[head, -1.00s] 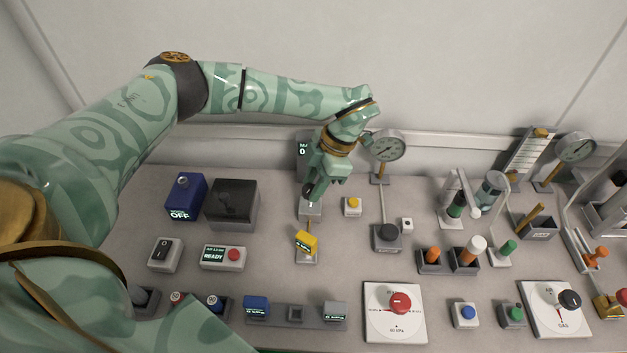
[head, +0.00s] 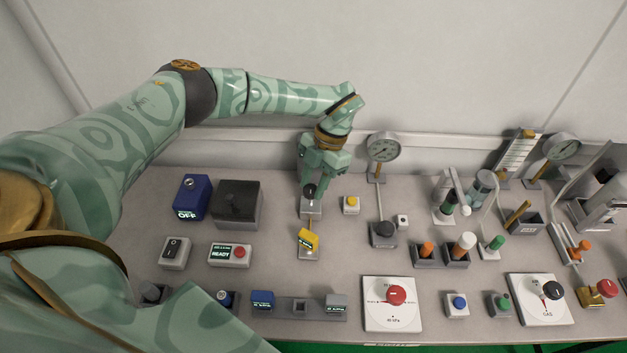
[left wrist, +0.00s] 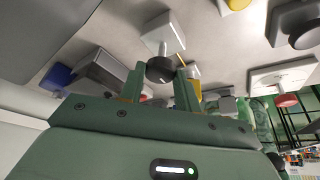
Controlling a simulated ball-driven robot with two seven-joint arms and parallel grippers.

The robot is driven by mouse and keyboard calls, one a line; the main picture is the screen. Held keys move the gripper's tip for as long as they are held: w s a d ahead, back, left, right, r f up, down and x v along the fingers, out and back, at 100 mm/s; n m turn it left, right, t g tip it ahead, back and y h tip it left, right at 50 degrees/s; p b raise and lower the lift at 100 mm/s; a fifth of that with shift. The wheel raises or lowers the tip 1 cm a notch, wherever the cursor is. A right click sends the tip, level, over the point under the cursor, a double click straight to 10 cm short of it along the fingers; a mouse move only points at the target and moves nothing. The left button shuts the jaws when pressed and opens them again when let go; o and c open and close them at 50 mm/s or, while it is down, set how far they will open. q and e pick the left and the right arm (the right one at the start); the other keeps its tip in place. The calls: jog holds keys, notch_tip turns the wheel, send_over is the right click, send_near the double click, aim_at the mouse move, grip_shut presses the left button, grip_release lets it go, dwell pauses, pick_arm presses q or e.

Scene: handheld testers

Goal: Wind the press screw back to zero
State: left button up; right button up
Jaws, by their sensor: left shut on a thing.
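The press screw's black knob (head: 310,191) stands over a small grey block (head: 311,209) at the back middle of the bench. My left gripper (head: 311,185) reaches down to it from behind and is shut on the knob. The left wrist view shows the black knob (left wrist: 160,69) with a pale mark, between the two green fingers (left wrist: 160,83). A yellow block with a small display (head: 308,238) sits in front of the screw on a grey base; its text is too small to read. My right gripper is not in view.
A yellow button (head: 351,204) stands close to the right of the screw, and a dark box (head: 238,203) to its left. A dial gauge (head: 384,147) rises behind on the right. A READY box (head: 230,254) lies in front on the left.

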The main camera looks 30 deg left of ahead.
pick_arm(q)
jog(key=o, duration=1)
jog(key=shift+r, duration=0.1)
jog(key=p+v, duration=0.1)
jog(key=v, duration=1.1)
jog(key=shift+w+p, duration=0.15)
jog(key=shift+p, duration=0.2)
